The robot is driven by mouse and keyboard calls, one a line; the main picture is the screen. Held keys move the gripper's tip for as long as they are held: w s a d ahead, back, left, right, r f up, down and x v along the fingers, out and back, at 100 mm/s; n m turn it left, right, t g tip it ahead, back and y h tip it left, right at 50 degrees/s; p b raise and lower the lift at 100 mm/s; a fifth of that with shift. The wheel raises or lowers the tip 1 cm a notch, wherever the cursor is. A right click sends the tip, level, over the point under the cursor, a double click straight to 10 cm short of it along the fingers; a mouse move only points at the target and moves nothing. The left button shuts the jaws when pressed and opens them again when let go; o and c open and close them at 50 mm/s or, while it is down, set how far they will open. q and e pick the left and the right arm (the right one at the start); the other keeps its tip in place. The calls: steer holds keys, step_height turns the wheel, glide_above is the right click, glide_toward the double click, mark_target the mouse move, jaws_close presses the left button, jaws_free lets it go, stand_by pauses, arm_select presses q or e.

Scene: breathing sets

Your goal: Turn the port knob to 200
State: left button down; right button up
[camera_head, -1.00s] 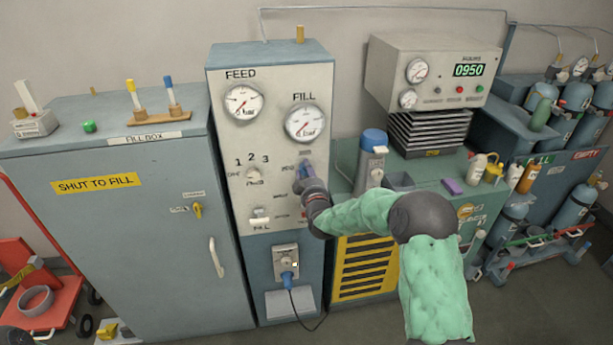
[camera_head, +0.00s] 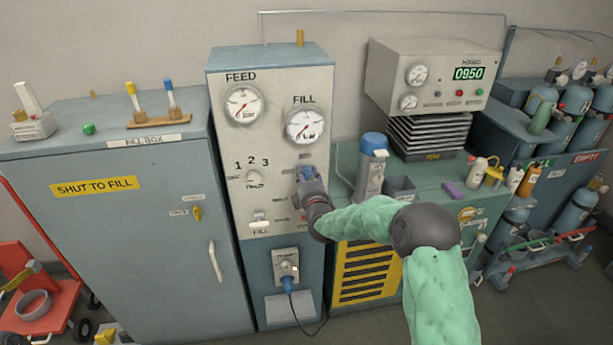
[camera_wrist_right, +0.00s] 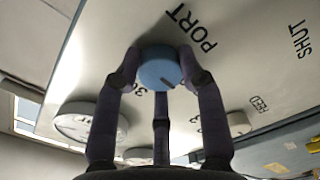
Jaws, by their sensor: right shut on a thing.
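The port knob (camera_wrist_right: 158,68) is a round blue knob with a dark mark on its face, on the pale panel beside the word PORT in the right wrist view. My right gripper (camera_wrist_right: 160,75) is shut on it, with fingers around its rim. In the head view the right gripper (camera_head: 307,176) is at the panel below the FILL gauge (camera_head: 305,125) and hides much of the knob and its scale. Part of a number shows beside the knob in the wrist view, but I cannot read the setting. My left gripper is not in view.
The panel also carries the FEED gauge (camera_head: 242,104), a 1-2-3 selector (camera_head: 254,177) and a FILL switch (camera_head: 260,216). The fill box (camera_head: 130,230) stands to the left. A green bench with a blue-capped flask (camera_head: 371,165) is close on the right.

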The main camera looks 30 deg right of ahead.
steer(key=shift+f+n, duration=0.25)
steer(key=shift+n, duration=0.25)
steer(key=o, duration=1.1)
steer(key=shift+d+r, duration=0.1)
steer(key=shift+o, duration=0.2)
steer(key=shift+r, duration=0.1)
steer(key=v, duration=1.2)
